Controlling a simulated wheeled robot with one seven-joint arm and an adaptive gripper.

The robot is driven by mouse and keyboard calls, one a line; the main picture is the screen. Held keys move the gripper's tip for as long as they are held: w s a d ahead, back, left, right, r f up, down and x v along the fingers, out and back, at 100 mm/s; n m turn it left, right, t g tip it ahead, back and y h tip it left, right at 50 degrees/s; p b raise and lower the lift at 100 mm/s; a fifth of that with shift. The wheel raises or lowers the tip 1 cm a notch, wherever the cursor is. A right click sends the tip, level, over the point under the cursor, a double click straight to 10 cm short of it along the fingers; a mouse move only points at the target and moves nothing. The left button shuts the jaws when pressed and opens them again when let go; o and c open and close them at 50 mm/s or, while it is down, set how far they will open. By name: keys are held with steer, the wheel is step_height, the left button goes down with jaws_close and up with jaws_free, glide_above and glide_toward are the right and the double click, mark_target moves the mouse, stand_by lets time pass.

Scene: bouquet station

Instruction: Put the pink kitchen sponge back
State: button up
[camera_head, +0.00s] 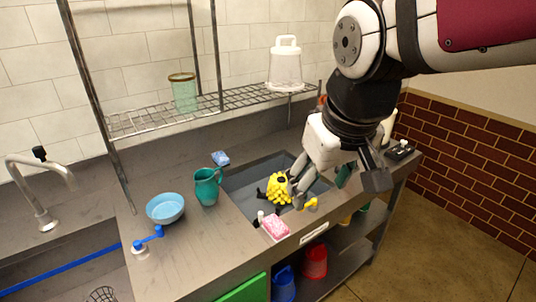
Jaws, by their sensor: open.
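The pink kitchen sponge (275,227) lies at the front edge of the counter, just in front of the sunken grey basin (237,184). My gripper (337,190) hangs over the right part of the basin, to the right of and above the sponge. Its fingers are apart and I see nothing held between them. A yellow knobbly object (279,188) sits in the basin beside the gripper, and part of the basin behind the gripper is hidden.
A wire shelf (150,120) runs above. Red (314,262) and blue (284,284) buckets are below.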

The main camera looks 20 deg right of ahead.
steer(key=s+t, duration=0.1)
steer(key=s, duration=0.5)
steer(key=shift+s+r+m, duration=0.2)
steer(key=shift+s+m, duration=0.2)
stand_by(0.8)
